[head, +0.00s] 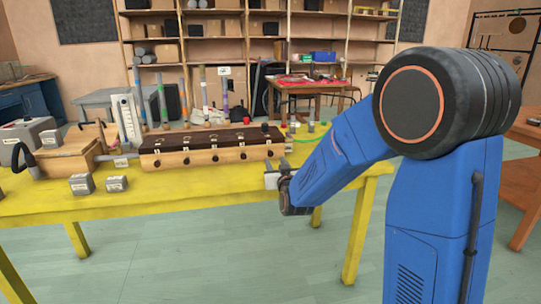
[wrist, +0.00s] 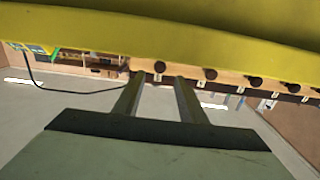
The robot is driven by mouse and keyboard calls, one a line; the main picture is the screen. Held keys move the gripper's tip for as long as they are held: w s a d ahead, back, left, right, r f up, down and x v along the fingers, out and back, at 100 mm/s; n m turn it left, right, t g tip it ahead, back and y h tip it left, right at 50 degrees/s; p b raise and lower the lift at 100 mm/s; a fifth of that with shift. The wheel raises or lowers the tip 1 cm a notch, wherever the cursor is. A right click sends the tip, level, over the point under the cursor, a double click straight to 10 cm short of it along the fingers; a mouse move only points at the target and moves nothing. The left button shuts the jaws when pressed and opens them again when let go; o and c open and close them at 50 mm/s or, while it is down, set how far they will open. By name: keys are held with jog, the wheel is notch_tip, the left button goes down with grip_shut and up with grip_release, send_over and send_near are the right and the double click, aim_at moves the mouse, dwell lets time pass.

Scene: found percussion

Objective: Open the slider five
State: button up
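A long wooden box (head: 205,158) with a dark top lies on the yellow table. Several dark slider knobs line its front, with small pale labels too small to read. My gripper (head: 272,176) is low in front of the box's right end, near the rightmost knob (head: 268,154). In the wrist view, the two fingers of my gripper (wrist: 158,79) are apart with nothing between them. The end knob there (wrist: 159,66) lines up with the gap, just beyond the fingertips. I cannot tell whether any finger touches it.
The yellow table (head: 180,190) has its front edge near my gripper; it fills the top of the wrist view. Two small grey blocks (head: 82,184) sit at the front left. Coloured tubes (head: 162,100) stand behind the box. Small coloured pieces (head: 310,127) lie to its right.

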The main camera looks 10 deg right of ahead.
aim_at(271, 154)
jog(key=w, duration=0.8)
jog(key=shift+w, duration=0.4)
